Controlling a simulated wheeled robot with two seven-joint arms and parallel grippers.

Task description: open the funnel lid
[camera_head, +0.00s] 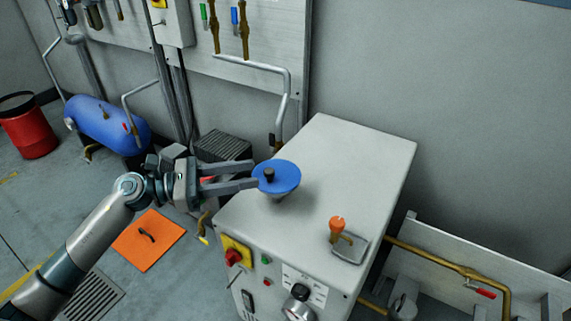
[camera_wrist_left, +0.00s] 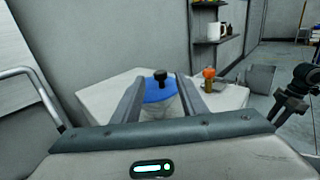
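The blue round funnel lid (camera_head: 287,179) with a black knob (camera_head: 269,174) sits at the far left part of the white machine's top. The lid looks closed on a pale funnel, which is mostly hidden under it. My left gripper (camera_head: 255,175) comes in from the left, open, with its fingertips at the lid's left edge. In the left wrist view the lid (camera_wrist_left: 158,94) and knob (camera_wrist_left: 160,76) show between the two spread fingers. Whether a finger touches the lid I cannot tell. A dark gripper, likely my right one (camera_wrist_left: 284,105), shows small at the right of that view.
The white machine (camera_head: 353,150) has an orange-topped valve (camera_head: 337,224) at right and a red knob (camera_head: 233,257) on its front. A bent grey pipe (camera_head: 285,95) rises behind. A blue tank (camera_head: 108,122), red bucket (camera_head: 30,128) and orange mat (camera_head: 140,250) are left.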

